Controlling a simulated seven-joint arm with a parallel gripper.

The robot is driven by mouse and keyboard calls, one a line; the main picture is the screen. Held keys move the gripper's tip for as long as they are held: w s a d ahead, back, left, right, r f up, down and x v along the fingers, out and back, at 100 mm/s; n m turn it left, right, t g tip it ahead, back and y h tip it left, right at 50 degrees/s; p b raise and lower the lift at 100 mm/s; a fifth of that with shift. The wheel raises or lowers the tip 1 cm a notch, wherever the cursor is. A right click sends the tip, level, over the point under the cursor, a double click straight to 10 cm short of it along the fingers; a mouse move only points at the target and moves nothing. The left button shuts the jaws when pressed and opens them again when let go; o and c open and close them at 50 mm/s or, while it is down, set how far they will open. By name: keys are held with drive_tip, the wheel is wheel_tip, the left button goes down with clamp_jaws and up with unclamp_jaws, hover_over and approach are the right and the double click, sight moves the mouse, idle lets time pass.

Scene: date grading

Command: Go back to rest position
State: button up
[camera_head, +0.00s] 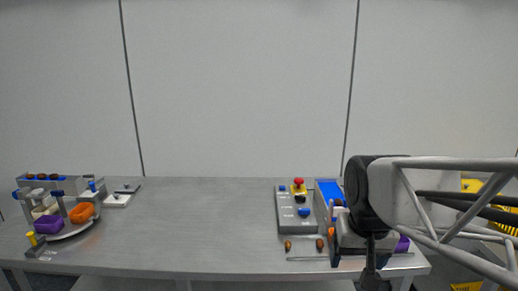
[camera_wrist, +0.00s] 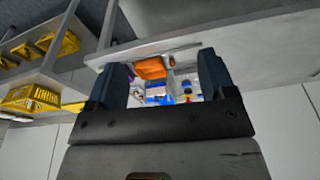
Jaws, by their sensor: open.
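My gripper is at the right end of the table in the head view, where its dark lower part (camera_head: 371,270) hangs in front of the table's front edge. In the wrist view my gripper (camera_wrist: 165,78) shows two dark fingers standing wide apart, with nothing held between them. Beyond the fingers are an orange bin (camera_wrist: 151,68) and small blue and white parts on the table. In the head view my arm covers part of the sorting station at the right end.
The grey table (camera_head: 190,215) is clear in the middle. A grey control panel (camera_head: 291,212) with a red button (camera_head: 298,182) stands left of my arm. A round station with a purple bin (camera_head: 48,224) and an orange bin (camera_head: 82,212) is at the far left. Yellow crates (camera_wrist: 30,98) stand on a rack.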

drive_tip(key=s+f+n, duration=0.1)
drive_tip(key=s+f, duration=0.2)
drive_tip(key=s, duration=0.5)
drive_tip(key=shift+f, duration=0.2)
idle(0.8)
